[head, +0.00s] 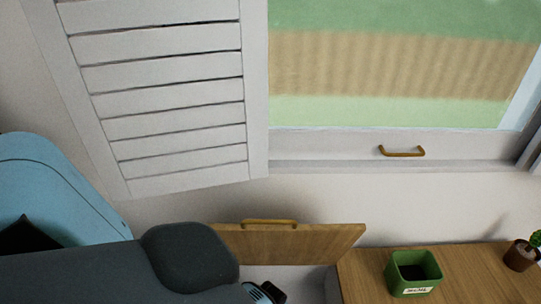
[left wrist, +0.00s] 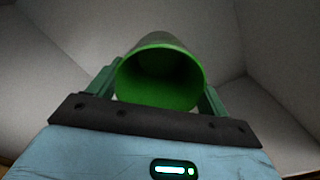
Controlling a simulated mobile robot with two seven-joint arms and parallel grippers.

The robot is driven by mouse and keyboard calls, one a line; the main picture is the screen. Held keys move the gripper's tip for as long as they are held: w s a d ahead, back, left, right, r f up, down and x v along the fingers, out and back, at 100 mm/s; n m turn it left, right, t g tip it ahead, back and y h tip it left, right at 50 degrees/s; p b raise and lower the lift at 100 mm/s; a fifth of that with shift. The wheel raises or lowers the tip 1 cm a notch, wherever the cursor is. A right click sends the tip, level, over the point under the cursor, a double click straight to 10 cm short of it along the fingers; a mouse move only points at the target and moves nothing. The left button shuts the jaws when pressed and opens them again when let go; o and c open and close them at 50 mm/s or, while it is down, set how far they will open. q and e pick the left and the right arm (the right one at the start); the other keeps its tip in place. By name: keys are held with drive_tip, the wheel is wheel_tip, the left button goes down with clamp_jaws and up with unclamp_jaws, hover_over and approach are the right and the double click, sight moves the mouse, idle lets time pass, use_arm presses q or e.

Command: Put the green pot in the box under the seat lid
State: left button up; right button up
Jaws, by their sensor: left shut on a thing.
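The green pot (left wrist: 160,82) is a round, hollow pot with its open mouth facing the left wrist camera. My left gripper (left wrist: 160,92) is shut on it, one green finger on each side. Pale grey walls of the box surround it in that view; whether it touches the floor I cannot tell. In the head view the wooden seat lid (head: 300,243) stands raised, with a handle on its top edge. The box (head: 305,274) lies open in front of it. My left arm reaches over the opening and hides most of it; the held pot is hidden there.
A square green planter (head: 413,272) with a label stands on the wooden bench top (head: 362,270) right of the opening. A small potted plant (head: 521,254) is farther right. A white louvred shutter (head: 165,100) and a window sash with a handle (head: 402,151) are behind.

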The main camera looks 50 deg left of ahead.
use_arm(q)
drive_tip(key=f+b, duration=0.1)
drive_tip(key=f, duration=0.1)
drive_tip(key=f+b, duration=0.1)
drive_tip(key=shift+s+f+b, duration=0.2)
drive_tip(key=shift+f+b, duration=0.15)
wheel_tip(320, 180, down, 2)
drive_tip(key=shift+b, duration=0.8)
drive_tip(key=shift+w+f, duration=0.2)
drive_tip(key=shift+f, duration=0.05)
wheel_tip(320, 180, down, 3)
drive_tip(key=b, duration=0.3)
drive_tip(key=shift+s+f, duration=0.1)
drive_tip(key=shift+f, duration=0.05)
drive_tip(key=shift+f+b, duration=0.25)
drive_tip(key=shift+b, duration=0.15)
drive_tip(key=shift+f, duration=0.15)
drive_tip(key=o, duration=1.2)
use_arm(e)
wheel_tip(320, 180, down, 7)
drive_tip(key=shift+w+d, duration=0.2)
drive_tip(key=shift+d, duration=0.1)
drive_tip(key=shift+r, duration=0.1)
